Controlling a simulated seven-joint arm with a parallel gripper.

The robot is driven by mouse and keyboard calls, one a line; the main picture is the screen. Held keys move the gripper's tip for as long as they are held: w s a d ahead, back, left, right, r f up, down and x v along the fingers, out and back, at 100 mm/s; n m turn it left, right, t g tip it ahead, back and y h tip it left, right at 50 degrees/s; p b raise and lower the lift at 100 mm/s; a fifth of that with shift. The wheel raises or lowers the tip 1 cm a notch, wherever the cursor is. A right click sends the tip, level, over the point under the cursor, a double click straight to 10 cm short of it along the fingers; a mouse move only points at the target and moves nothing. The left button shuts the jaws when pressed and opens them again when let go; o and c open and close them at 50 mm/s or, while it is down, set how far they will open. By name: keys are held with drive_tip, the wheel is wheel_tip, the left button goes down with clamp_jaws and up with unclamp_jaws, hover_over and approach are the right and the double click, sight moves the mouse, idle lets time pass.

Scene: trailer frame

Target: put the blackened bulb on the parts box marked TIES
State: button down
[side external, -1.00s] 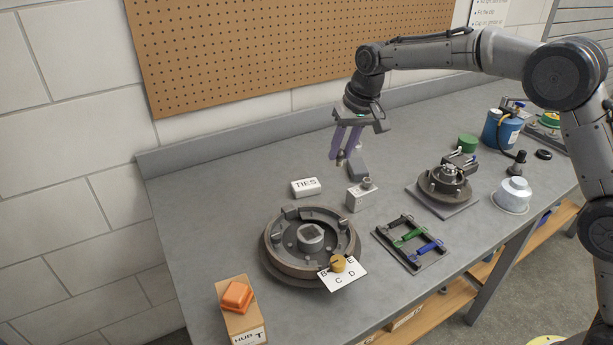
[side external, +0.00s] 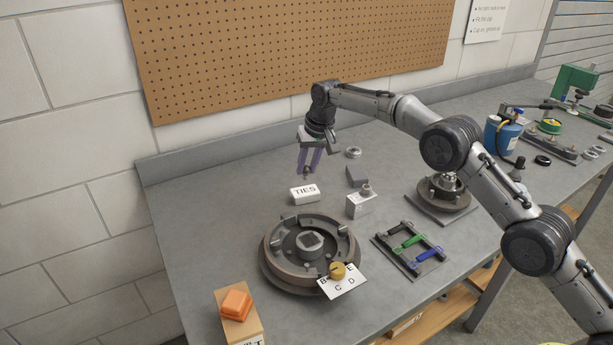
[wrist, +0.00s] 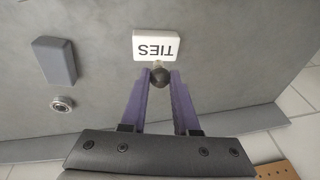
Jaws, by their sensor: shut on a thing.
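The white parts box marked TIES (side external: 304,194) sits on the bench behind the large drum. It also shows in the wrist view (wrist: 156,40), with its lettering upside down. My gripper (side external: 308,172) has purple fingers pointing down, above and slightly behind the TIES box. In the wrist view my gripper (wrist: 160,80) is shut on the small dark blackened bulb (wrist: 160,77), which is between the fingertips near the box's edge. The bulb (side external: 307,171) is tiny in the side view. I cannot tell from the wrist view how high it is above the box.
A grey block (side external: 356,176) and a white box (side external: 360,204) stand right of the TIES box. A ring (side external: 353,153) lies behind them. The large drum (side external: 310,250) with a lettered card (side external: 343,284) is in front. Bench space left of the TIES box is clear.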

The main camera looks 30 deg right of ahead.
sight(309, 169)
drive_tip(key=shift+s+x, duration=0.15)
drive_tip(key=shift+x, duration=0.7)
drive_tip(key=shift+s+x, duration=0.15)
drive_tip(key=shift+x, duration=0.7)
drive_tip(key=shift+d+f, duration=0.1)
drive_tip(key=shift+f, duration=0.1)
drive_tip(key=c, duration=0.7)
unclamp_jaws()
drive_tip(key=shift+o, duration=0.2)
drive_tip(key=a+v, duration=0.1)
drive_tip(key=v, duration=1.1)
drive_tip(key=s+d+r+n+t, duration=0.1)
drive_tip(key=s+d+r, duration=0.2)
drive_tip(key=s+r, duration=0.6)
drive_tip(key=s+d+r, duration=0.4)
drive_tip(key=s+r, duration=0.2)
drive_tip(key=s, duration=0.6)
drive_tip(key=s+d+f, duration=0.1)
drive_tip(key=s+f, duration=0.3)
drive_tip(key=s, duration=1)
drive_tip(key=s+d+f+n+t, duration=0.1)
drive_tip(key=s+f, duration=0.4)
drive_tip(key=s, duration=0.9)
drive_tip(key=shift+d+f+n+t+h, duration=0.2)
drive_tip(key=shift+d+n+t+h, duration=0.1)
drive_tip(key=shift+d+h, duration=0.15)
